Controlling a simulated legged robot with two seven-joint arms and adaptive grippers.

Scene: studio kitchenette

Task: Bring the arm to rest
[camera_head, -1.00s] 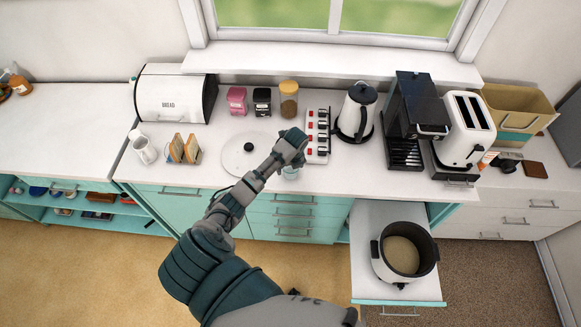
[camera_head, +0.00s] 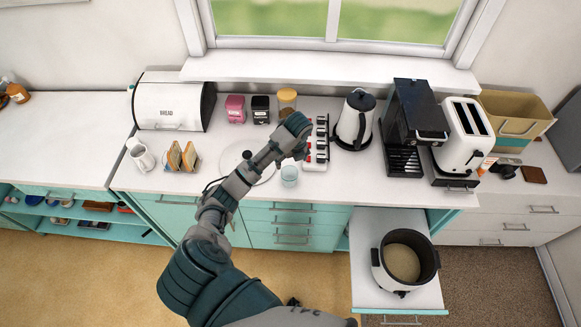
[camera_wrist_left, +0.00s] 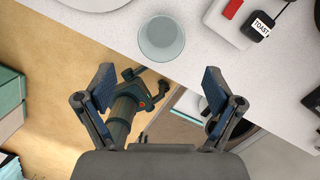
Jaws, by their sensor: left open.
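My left gripper (camera_head: 297,128) is raised over the counter in the head view, in front of the power strip. In the left wrist view its two fingers (camera_wrist_left: 158,90) are spread wide with nothing between them. A clear glass (camera_head: 289,176) stands on the counter below and near the gripper; it also shows in the left wrist view (camera_wrist_left: 161,39), beyond the fingertips and apart from them. My right gripper is not seen clearly in any view.
A rice cooker (camera_head: 404,262) stands on a pulled-out shelf (camera_head: 368,285) at lower right.

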